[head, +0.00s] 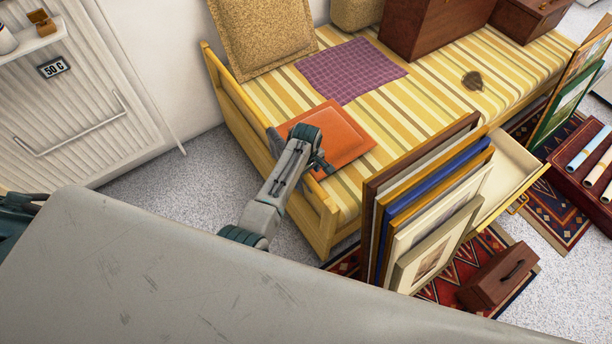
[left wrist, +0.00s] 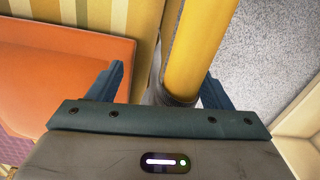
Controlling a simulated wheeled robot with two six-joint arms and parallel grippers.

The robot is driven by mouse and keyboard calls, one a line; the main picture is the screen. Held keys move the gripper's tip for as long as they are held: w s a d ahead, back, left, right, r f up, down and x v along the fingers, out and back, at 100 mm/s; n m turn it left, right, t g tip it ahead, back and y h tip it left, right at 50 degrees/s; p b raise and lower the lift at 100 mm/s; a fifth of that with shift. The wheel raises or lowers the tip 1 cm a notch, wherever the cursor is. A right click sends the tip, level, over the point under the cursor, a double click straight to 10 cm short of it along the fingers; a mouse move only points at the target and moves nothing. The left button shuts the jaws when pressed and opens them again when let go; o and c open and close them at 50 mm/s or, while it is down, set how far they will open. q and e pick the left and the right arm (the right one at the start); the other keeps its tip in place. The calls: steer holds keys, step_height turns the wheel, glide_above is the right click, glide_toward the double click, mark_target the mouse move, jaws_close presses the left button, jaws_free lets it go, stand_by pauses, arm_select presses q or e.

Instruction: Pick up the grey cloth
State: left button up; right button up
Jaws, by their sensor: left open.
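My left gripper (head: 322,166) is over the near side of the bench, at the orange cushion (head: 345,140), well left of and nearer than the grey piece. In the left wrist view the left gripper (left wrist: 165,92) is open. A yellow rounded bar (left wrist: 197,50) runs between its fingers in the picture; contact cannot be told. My right gripper is not in view.
A purple checked cloth (head: 350,71) lies flat behind the orange cushion. A brown wooden box (head: 420,30) stands at the back. Framed prints (head: 425,215) lean in a row before the bench, with a small brown case (head: 497,275) on the rug. Bare carpet (head: 165,190) lies left.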

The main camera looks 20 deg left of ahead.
arm_select(q)
steer(key=shift+f, duration=0.55)
steer(key=shift+c, duration=0.5)
steer(key=shift+r, duration=0.15)
steer(key=c, duration=0.9)
steer(key=shift+o, duration=0.6)
steer(key=shift+w+d+r, duration=0.1)
steer(key=shift+w, duration=0.1)
